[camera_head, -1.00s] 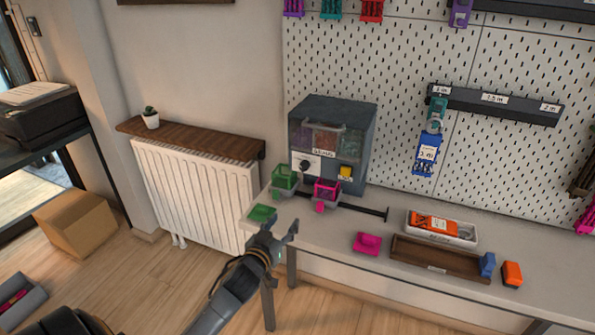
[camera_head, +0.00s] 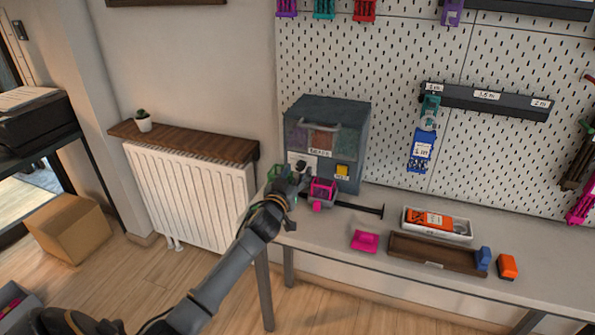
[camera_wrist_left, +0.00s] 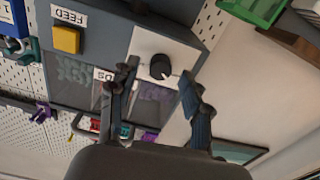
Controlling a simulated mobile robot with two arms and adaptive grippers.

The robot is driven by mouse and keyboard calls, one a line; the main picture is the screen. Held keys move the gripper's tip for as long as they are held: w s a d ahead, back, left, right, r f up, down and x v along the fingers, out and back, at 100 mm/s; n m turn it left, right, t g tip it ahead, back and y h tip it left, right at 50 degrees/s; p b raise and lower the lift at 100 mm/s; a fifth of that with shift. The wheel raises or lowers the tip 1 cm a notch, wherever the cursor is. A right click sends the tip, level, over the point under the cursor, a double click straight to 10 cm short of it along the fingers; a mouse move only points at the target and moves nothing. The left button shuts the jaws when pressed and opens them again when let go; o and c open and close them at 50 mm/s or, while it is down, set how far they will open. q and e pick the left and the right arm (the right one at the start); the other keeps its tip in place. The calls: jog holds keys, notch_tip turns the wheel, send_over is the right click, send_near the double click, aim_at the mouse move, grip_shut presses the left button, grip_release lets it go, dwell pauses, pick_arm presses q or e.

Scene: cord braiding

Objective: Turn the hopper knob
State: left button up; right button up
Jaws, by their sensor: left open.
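The dark grey hopper box (camera_head: 330,120) stands at the back left of the table, against the pegboard. Its round black hopper knob (camera_wrist_left: 160,67) sits on a white plate and has a small white pointer mark. My left gripper (camera_head: 289,180) is in front of the box's lower left. In the left wrist view, which is upside down, my left gripper (camera_wrist_left: 160,88) is open. Its two fingers stand on either side of the knob, with gaps to it. I cannot tell how far the tips are from the plate. The right gripper is not in view.
A yellow FEED button (camera_wrist_left: 66,39) sits beside the knob plate. Below it are a green bin (camera_wrist_left: 262,10) and a pink bin (camera_head: 323,188), close to my left gripper. A pink block (camera_head: 364,241), a white tray (camera_head: 462,236) and a brown tray (camera_head: 420,255) lie further right.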

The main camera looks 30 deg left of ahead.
pick_arm(q)
jog(key=shift+w+a, duration=0.2)
jog(key=shift+w, duration=0.4)
grip_shut()
jog(key=m+p, duration=0.1)
jog(key=m, duration=0.4)
jog(key=shift+m, duration=0.4)
jog(key=m, duration=0.5)
jog(key=shift+m, duration=0.4)
jog(key=shift+f, duration=0.1)
